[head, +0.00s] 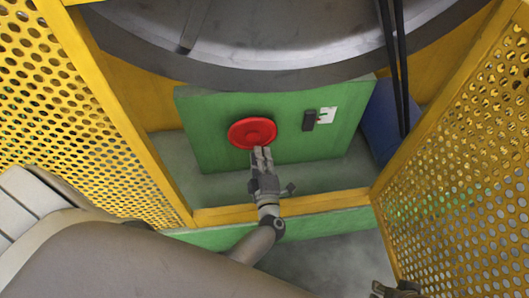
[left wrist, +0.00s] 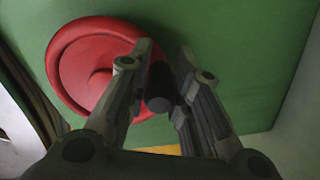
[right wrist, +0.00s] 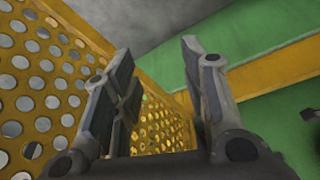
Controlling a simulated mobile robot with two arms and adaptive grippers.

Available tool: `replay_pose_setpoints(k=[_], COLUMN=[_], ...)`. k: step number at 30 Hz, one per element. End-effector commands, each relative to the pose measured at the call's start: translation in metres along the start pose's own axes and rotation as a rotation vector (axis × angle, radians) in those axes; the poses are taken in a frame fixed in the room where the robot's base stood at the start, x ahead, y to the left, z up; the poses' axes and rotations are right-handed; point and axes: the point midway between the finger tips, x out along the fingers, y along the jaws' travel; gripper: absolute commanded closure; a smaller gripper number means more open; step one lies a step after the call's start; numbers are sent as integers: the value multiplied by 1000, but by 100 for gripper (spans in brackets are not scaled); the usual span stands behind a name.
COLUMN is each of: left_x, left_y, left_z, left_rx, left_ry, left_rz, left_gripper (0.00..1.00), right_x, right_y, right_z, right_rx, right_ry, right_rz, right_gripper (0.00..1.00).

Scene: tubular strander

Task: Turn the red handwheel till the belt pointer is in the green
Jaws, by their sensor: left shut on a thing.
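The red handwheel (head: 252,132) is mounted on the green panel (head: 215,150) in the head view. It also shows in the left wrist view (left wrist: 72,68), at upper left. My left gripper (head: 262,158) is at the wheel's lower rim. In the left wrist view its fingers (left wrist: 160,85) are closed around the wheel's dark cylindrical handle (left wrist: 158,102). A small white plate (head: 327,115), perhaps the belt gauge, is right of the wheel; its pointer is too small to read. My right gripper (right wrist: 155,75) is open and empty, away from the wheel.
Yellow perforated guards (head: 70,120) stand left and right (head: 465,160) of the opening. A yellow sill (head: 325,203) crosses below the panel. A large grey drum (head: 270,40) and dark belts (head: 395,60) are above. A black block (head: 310,120) sits beside the white plate.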

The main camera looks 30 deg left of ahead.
Motion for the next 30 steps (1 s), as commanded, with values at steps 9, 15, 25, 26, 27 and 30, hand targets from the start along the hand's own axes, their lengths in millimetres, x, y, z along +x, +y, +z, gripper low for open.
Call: replay_pose_setpoints(k=[9, 15, 25, 26, 27, 30], left_x=[-1, -1, -1, -1, -1, -1], left_y=[-5, -8, -9, -9, -9, -9], left_z=[-8, -10, -11, -11, -11, -11], left_rx=[147, 187, 197, 197, 197, 196], left_ry=[-2, -1, -1, -1, -1, -1], left_rz=[-3, -4, -3, -3, -3, -3], left_gripper=[100, 100, 100, 100, 100, 77], right_x=[45, 57, 61, 61, 61, 61], right_y=[-2, -3, -3, -3, -3, -3], right_z=[4, 7, 8, 8, 8, 8], right_rx=[-3, -4, -4, -4, -4, -4], right_ry=[-21, -26, -27, -27, -27, -27], right_rz=[-4, -5, -6, -6, -5, -5], right_gripper=[60, 60, 60, 60, 60, 60])
